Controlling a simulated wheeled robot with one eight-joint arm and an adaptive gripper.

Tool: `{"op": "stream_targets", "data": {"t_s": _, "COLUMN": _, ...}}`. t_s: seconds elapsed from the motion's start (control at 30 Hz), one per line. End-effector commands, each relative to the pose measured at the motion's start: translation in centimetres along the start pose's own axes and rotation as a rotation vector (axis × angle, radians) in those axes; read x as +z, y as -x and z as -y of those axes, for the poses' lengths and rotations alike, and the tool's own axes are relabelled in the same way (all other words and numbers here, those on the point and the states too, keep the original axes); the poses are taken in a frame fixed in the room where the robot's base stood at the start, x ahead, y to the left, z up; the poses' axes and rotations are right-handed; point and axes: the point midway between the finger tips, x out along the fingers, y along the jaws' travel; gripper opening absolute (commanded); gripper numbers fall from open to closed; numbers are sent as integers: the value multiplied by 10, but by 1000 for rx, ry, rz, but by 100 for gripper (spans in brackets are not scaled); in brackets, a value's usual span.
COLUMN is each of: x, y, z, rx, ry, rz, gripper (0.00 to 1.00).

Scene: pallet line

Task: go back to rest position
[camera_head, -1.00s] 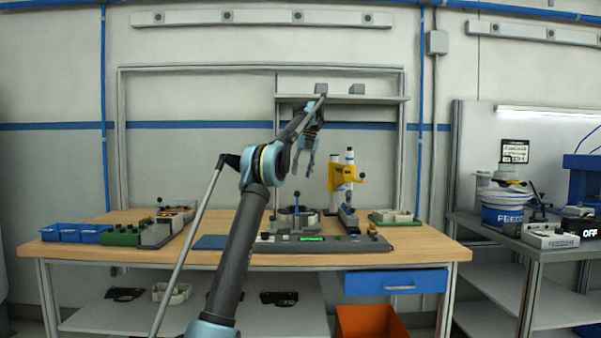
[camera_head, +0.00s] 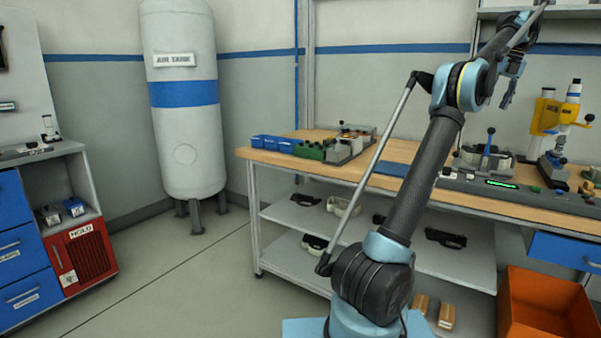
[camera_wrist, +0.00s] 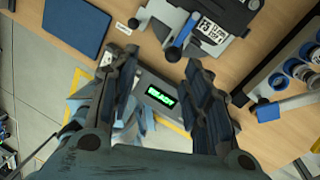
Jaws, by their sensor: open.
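My gripper (camera_head: 509,84) is at the upper right of the head view, raised above the wooden workbench (camera_head: 262,156). In the wrist view my gripper (camera_wrist: 160,95) points down with its two fingers spread apart and nothing between them. Between the fingers, below them, I see a control panel with a lit green display (camera_wrist: 160,95) that reads READY. The same green display shows on the bench in the head view (camera_head: 502,184). My arm is raised and bent, with the forearm reaching up to the right.
Blue bins (camera_head: 275,143) and a yellow press (camera_head: 547,112) stand on the bench. An orange bin (camera_head: 545,305) is below at right. A white air tank (camera_head: 185,110) and a blue drawer cabinet (camera_head: 22,255) stand left. The floor between them and the bench is clear.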

Motion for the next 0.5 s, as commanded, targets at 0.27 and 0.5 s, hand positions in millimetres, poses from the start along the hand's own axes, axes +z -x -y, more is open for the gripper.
{"op": "stream_targets", "data": {"t_s": 0.27, "x": -8, "y": -6, "z": -97, "rx": -28, "ry": 393, "rz": -8, "gripper": 44}}
{"op": "stream_targets", "data": {"t_s": 0.5, "x": -34, "y": -23, "z": -177, "rx": -52, "ry": 746, "rz": -19, "gripper": 44}}
